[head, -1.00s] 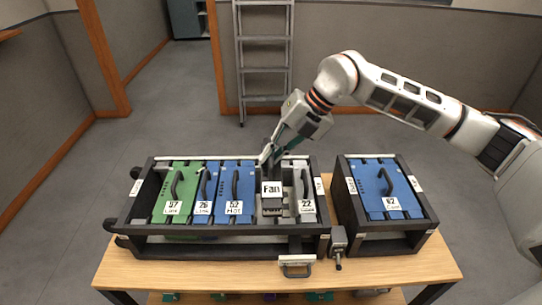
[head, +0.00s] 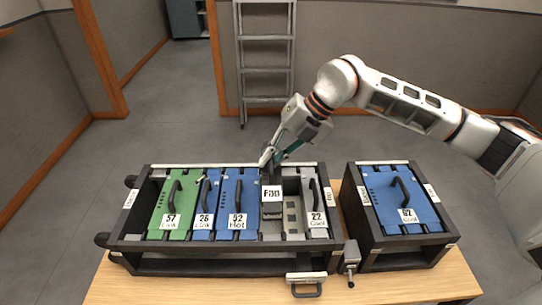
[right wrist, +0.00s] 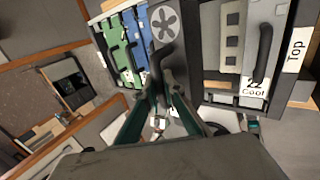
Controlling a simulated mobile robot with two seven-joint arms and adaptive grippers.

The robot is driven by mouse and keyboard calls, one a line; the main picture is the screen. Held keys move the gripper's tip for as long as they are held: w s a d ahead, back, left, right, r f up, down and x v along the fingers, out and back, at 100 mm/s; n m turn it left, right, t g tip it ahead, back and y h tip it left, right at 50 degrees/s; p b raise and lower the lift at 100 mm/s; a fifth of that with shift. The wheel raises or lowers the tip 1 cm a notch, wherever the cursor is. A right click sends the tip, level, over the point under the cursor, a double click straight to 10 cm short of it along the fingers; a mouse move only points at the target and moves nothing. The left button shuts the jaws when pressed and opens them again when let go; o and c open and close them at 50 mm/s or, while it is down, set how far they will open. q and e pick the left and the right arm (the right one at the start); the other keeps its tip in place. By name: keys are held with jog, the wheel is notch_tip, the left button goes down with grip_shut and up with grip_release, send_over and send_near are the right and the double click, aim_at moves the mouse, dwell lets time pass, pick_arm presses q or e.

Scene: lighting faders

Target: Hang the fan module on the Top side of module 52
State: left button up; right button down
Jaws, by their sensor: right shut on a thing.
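The fan module (head: 271,207), dark with a white "Fan" label, is upright in the long rack, close along the right side of blue module 52 (head: 247,190). I cannot tell if they touch or if it is fully seated. My right gripper (head: 268,160) is shut on the fan module's black handle; the right wrist view shows the fingers (right wrist: 163,80) at the handle below the fan symbol (right wrist: 165,23). A "Top" label (right wrist: 297,50) is on the rack's end beyond module 22 (right wrist: 258,60). My left gripper is out of view.
Blue module 26 (head: 204,195) and green module 57 (head: 168,200) stand left of module 52. An open slot (head: 293,215) lies between the fan module and module 22. A second box (head: 372,250) with blue module 62 (head: 395,190) is at right on the table (head: 430,285).

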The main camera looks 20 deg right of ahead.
aim_at(276, 171)
notch_tip(276, 171, down, 2)
jog(key=shift+f+b, duration=0.1)
jog(key=shift+b, duration=0.65)
jog(key=shift+f, duration=0.75)
jog(key=shift+f+b, duration=0.3)
jog(key=shift+f, duration=1.65)
jog(key=shift+w+f, duration=0.1)
jog(key=shift+f, duration=0.05)
jog(key=shift+f, duration=0.1)
jog(key=shift+f+b, duration=0.3)
jog(key=shift+f, duration=0.95)
